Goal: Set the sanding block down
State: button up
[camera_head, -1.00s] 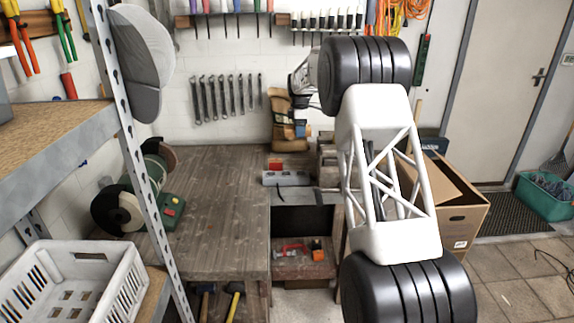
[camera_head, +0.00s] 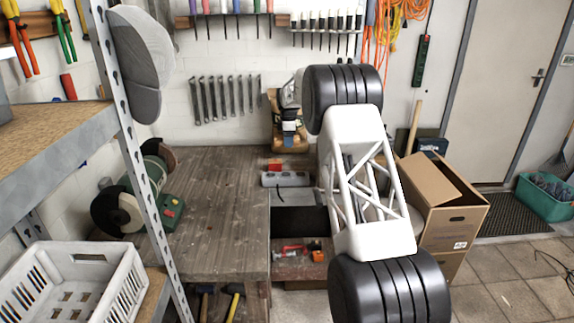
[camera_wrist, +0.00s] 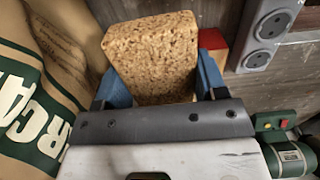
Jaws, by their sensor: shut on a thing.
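The sanding block (camera_wrist: 150,58) is a tan, speckled, cork-like block in the wrist view. My gripper (camera_wrist: 160,84) is shut on it, with a blue finger on each side. In the head view my gripper (camera_head: 289,122) is small, at the back of the wooden workbench (camera_head: 205,215), in front of a brown paper bag (camera_head: 274,102). The block cannot be clearly told from the bag there. Whether its underside touches anything is hidden.
The bag with green print (camera_wrist: 35,105) is close on the left in the wrist view. A grey power strip (camera_head: 285,179) and a small red object (camera_head: 275,164) lie near the gripper. A bench grinder (camera_head: 130,205) stands left. The bench's middle is clear.

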send_over(288, 164)
jog(key=shift+s+d+f, duration=0.1)
jog(key=shift+f, duration=3)
jog(key=shift+f, duration=1.85)
jog(key=shift+f, duration=0.15)
jog(key=o, duration=1)
notch_tip(288, 164, up, 12)
jog(key=shift+r, duration=0.15)
